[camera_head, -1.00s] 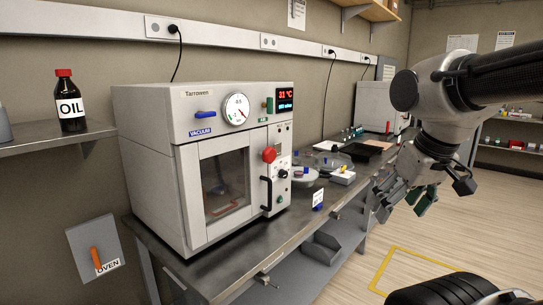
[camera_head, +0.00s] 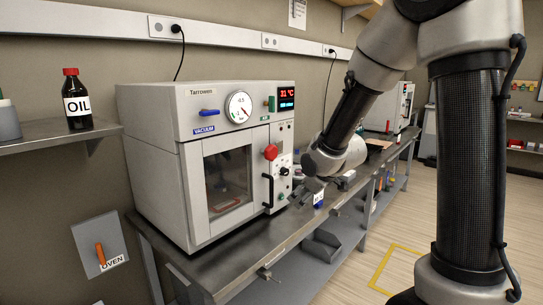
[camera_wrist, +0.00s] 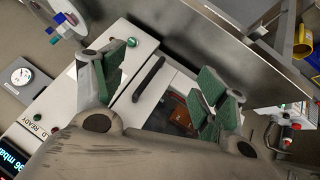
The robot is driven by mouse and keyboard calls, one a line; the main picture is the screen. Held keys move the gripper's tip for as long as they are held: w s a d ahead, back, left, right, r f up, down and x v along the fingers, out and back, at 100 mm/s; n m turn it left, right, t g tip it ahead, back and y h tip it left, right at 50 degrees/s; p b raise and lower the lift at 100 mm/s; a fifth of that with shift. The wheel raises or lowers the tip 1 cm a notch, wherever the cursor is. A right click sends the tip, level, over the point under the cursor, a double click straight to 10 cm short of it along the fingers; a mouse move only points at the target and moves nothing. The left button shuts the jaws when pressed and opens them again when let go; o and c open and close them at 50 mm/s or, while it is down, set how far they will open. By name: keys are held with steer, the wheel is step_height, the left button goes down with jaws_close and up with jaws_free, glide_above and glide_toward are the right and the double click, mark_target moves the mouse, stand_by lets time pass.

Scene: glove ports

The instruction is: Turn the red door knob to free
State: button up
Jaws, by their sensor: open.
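The red door knob (camera_head: 270,152) sits on the right front of the white vacuum oven (camera_head: 160,190), above the black door handle (camera_head: 267,192). My gripper (camera_head: 306,190) is to the lower right of the knob, apart from it, beside the oven's right edge. In the wrist view my gripper (camera_wrist: 165,80) is open and empty, with green pads on its fingers. The black handle (camera_wrist: 148,78) shows between the fingers there. I cannot make out the red knob in the wrist view; my gripper hides part of the oven front.
A blue vacuum lever (camera_head: 208,112), a gauge (camera_head: 238,107) and a green lever (camera_head: 271,104) are on the oven's upper front. An orange oven lever (camera_head: 101,254) is on the wall plate at left. The steel bench (camera_head: 225,265) has a bare front strip.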

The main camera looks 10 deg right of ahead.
steer(key=w+a+r+n+t+y, duration=0.1)
steer(key=w+a+r+n+t, duration=0.1)
steer(key=w+r, duration=0.15)
steer(key=n+t+y, duration=0.2)
steer(key=n+t, duration=0.1)
steer(key=t, duration=0.1)
glide_toward(274, 153)
steer(key=r+x, duration=0.1)
steer(key=x, duration=0.2)
steer(key=shift+g, duration=0.3)
steer(key=x, duration=0.8)
steer(key=shift+f, duration=0.4)
steer(key=shift+s, duration=0.1)
steer(key=c, duration=1.5)
steer(key=shift+o, duration=0.2)
